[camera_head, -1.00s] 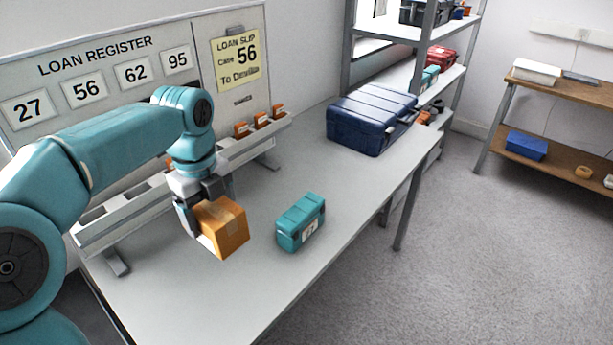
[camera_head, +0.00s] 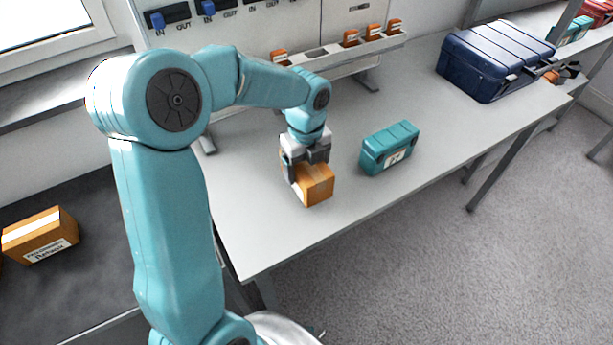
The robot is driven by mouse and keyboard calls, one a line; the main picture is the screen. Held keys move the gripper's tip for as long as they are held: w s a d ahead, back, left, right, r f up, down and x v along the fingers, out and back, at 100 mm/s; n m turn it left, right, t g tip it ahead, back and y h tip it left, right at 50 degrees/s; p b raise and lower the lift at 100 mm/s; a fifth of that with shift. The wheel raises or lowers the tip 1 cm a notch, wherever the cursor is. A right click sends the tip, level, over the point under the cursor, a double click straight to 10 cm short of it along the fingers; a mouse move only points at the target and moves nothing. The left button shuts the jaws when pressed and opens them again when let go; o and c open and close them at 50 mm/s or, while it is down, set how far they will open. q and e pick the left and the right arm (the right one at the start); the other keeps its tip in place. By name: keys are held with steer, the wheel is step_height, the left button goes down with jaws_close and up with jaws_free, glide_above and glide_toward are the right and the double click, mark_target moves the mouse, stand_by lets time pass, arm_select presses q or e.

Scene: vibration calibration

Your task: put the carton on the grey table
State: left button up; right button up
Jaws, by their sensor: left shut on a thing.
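My left gripper (camera_head: 304,172) is shut on an orange-brown carton (camera_head: 318,191), with its fingers pointing down around the box. The carton is at the near part of the grey table (camera_head: 270,240), low over the top or touching it; I cannot tell which. Part of the carton is hidden by the fingers. My right gripper is not in view.
A teal case (camera_head: 390,148) stands on the table just right of the carton. A large dark blue case (camera_head: 495,58) is at the far right end. A rack (camera_head: 330,62) with orange pieces runs along the back. Another carton (camera_head: 40,236) lies on a dark surface at left.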

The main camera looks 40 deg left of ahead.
arm_select(q)
step_height(320, 180, down, 4)
steer(key=shift+r, duration=0.2)
steer(key=shift+f, duration=0.1)
steer(key=o, duration=1.3)
steer(key=shift+r, duration=0.3)
step_height(320, 180, up, 12)
steer(key=shift+f+p, duration=0.15)
steer(key=shift+p, duration=0.35)
steer(key=shift+f, duration=0.1)
